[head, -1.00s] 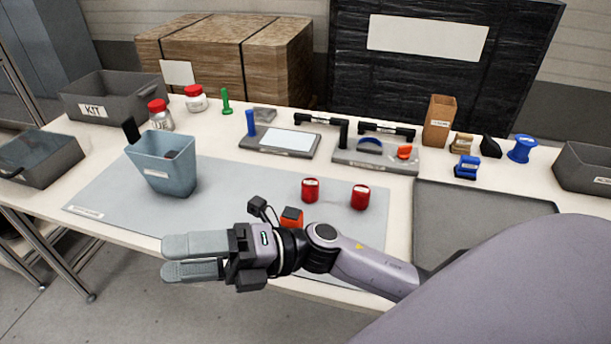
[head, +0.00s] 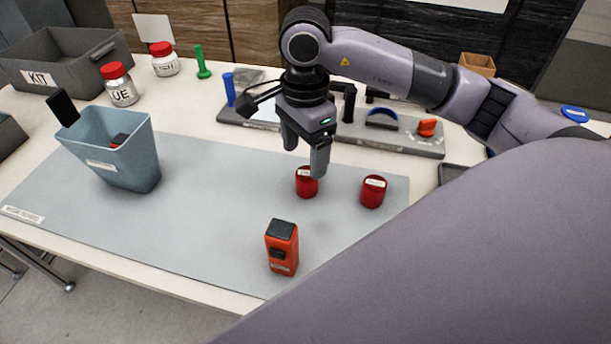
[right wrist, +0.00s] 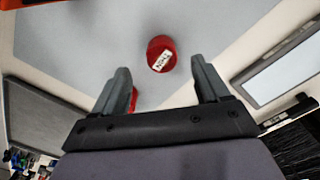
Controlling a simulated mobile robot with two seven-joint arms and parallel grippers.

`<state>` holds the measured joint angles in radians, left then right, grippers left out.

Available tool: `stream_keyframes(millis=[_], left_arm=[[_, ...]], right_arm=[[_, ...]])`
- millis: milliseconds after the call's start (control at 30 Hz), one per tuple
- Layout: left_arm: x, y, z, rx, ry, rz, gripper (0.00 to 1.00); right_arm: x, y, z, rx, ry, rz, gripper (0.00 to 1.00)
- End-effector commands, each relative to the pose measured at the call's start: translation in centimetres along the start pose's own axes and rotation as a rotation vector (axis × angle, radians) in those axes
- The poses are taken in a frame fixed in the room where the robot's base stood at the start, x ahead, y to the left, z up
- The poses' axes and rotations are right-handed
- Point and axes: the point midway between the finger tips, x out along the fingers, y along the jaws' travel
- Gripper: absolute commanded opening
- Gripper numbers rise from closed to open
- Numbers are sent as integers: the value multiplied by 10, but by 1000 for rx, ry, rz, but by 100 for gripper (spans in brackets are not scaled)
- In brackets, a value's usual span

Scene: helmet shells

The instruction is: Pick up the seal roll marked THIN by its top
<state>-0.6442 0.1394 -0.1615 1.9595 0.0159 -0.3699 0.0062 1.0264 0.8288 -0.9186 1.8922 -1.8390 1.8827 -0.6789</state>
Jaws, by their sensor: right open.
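Two small red rolls stand on the grey mat (head: 215,240). In the right wrist view the roll marked THIN (right wrist: 161,53) shows its white top label, ahead of and between my fingertips. It appears to be the left red roll (head: 307,187) in the head view, where a fingertip partly covers its top. The other red roll (head: 373,191) stands to its right; in the wrist view it is mostly hidden behind the left finger. My right gripper (head: 305,158) points down, open and empty, above and beside the THIN roll. My left gripper is not in view.
An orange and black device (head: 282,250) stands nearer on the mat. A blue-grey bin (head: 120,165) is at left. Behind are a kit box (head: 60,60), red-lidded jars (head: 121,92) and grey fixtures (head: 420,144). The mat between bin and rolls is clear.

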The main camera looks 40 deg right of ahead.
Motion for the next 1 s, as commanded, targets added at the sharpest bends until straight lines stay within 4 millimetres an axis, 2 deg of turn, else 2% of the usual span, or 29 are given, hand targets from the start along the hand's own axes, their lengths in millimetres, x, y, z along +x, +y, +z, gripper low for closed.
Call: stream_keyframes(millis=[333, 600, 900, 933, 1000], left_arm=[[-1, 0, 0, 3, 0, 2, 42], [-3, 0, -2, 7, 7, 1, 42], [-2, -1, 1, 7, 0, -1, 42], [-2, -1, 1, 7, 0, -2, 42], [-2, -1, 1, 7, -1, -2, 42]], right_arm=[[30, 0, -6, 2, 18, 0, 75], [68, 1, -8, 2, 16, -2, 75], [74, 1, -8, 1, 15, -4, 75], [74, 1, -8, 1, 15, -5, 68], [73, 1, -8, 1, 15, -5, 46]])
